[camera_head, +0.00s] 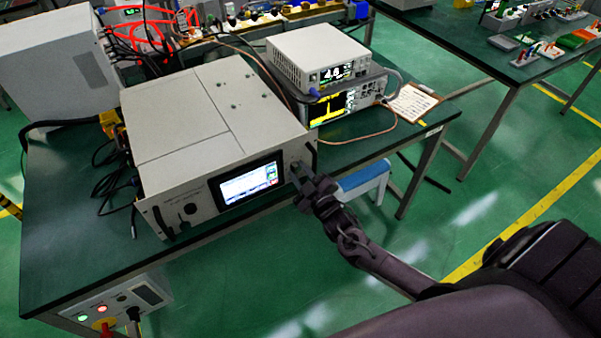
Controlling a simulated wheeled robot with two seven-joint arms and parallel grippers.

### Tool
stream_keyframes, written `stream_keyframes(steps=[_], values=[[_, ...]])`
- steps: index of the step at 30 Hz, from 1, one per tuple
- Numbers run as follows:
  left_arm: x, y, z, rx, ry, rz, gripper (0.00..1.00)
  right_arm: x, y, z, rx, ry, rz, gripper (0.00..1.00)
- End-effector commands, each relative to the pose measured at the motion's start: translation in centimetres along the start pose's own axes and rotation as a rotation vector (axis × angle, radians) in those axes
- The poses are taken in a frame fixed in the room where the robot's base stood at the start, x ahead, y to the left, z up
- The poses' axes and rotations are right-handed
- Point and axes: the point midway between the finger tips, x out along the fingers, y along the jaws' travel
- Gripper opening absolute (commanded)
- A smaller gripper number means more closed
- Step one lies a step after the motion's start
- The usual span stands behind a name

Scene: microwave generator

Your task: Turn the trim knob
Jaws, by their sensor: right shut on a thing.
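The microwave generator (205,130) is a light grey box on the green-topped bench, with a lit screen (248,185) on its front panel. My right gripper (297,172) is at the front panel, just right of the screen. It is shut on the trim knob, which is mostly hidden behind the fingers. A dark knob (189,208) shows at the left of the same panel, apart from the gripper. My left gripper is not in view.
Two stacked instruments (318,58) with lit displays stand right of the generator, with cables around them. A grey cabinet (52,70) stands at the back left. A blue-topped stool (362,178) is beside the bench. A control box with a red button (103,323) hangs at the front edge.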

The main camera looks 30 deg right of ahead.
Motion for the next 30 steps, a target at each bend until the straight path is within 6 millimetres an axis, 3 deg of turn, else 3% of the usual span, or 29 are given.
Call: stream_keyframes(steps=[18,19,20,30], values=[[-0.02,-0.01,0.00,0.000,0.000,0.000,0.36,-0.03,-0.07,0.04,-0.041,-0.001,-0.001,0.04],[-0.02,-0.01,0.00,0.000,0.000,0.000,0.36,-0.03,-0.07,0.04,-0.041,-0.001,-0.001,0.29],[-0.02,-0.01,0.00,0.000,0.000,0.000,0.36,-0.03,-0.07,0.04,-0.041,-0.001,-0.001,0.33],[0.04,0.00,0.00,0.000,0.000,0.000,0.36,-0.29,-0.08,0.08,-0.040,-0.001,-0.001,0.35]])
